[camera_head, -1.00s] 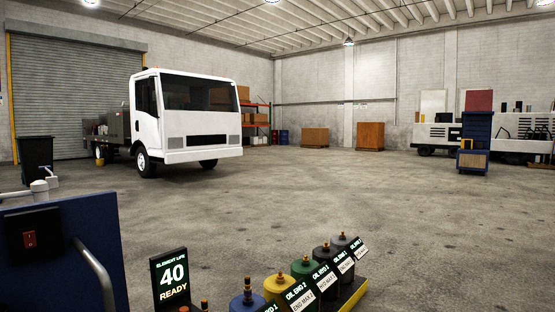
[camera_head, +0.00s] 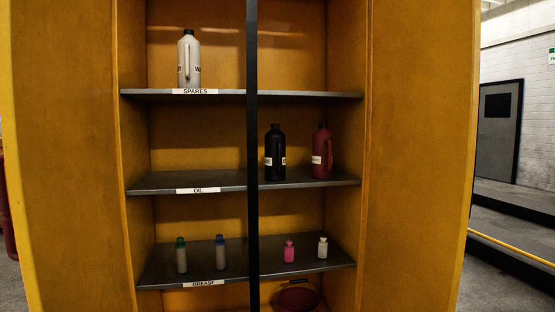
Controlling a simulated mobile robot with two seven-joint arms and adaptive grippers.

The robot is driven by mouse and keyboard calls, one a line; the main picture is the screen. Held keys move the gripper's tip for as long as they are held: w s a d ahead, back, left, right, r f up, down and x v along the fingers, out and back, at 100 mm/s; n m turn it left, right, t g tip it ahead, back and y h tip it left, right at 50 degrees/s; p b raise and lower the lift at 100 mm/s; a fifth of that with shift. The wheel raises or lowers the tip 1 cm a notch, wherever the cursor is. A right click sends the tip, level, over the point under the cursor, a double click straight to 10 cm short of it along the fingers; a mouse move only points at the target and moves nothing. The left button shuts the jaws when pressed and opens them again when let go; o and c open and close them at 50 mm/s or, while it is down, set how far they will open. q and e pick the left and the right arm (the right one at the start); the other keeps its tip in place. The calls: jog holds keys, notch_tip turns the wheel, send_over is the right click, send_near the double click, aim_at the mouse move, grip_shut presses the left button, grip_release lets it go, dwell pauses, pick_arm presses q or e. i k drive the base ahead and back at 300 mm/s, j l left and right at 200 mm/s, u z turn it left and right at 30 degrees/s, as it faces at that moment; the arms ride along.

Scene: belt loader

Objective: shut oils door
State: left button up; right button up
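A yellow cabinet stands straight ahead with both doors swung open, the left door (camera_head: 65,150) and the right door (camera_head: 420,150). A dark vertical post (camera_head: 252,150) runs down the middle of the opening. The shelf labelled OIL (camera_head: 215,180) holds a black bottle (camera_head: 275,152) and a dark red jug (camera_head: 322,152) on its right side. The upper shelf, labelled SPARES (camera_head: 225,94), holds a white jug (camera_head: 189,60). The shelf labelled GREASE (camera_head: 240,274) holds several small bottles. Neither gripper is in view.
A dark red round object (camera_head: 298,298) lies below the lowest labelled shelf. To the right are a grey door (camera_head: 497,130) in the pale wall, a dark step and a yellow rail (camera_head: 515,248). A red object (camera_head: 8,200) shows at the far left edge.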

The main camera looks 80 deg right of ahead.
aim_at(426, 54)
jog(key=k+l+z, duration=0.2)
jog(key=z, duration=0.15)
jog(key=k+l+z, duration=0.15)
jog(key=z, duration=0.25)
jog(key=k+l+z, duration=0.1)
jog(key=l+z, duration=0.25)
jog(key=k+l+z, duration=0.25)
jog(key=l, duration=0.25)
jog(key=l+z, duration=0.3)
jog(key=l, duration=0.2)
jog(key=k+l, duration=0.1)
jog(key=l, duration=0.8)
jog(key=k+l+z, duration=0.1)
jog(key=l, duration=0.8)
jog(key=k+l+z, duration=0.2)
jog(key=k, duration=0.25)
jog(key=k+l+z, duration=0.25)
jog(key=k+l, duration=0.05)
jog(key=k, duration=0.1)
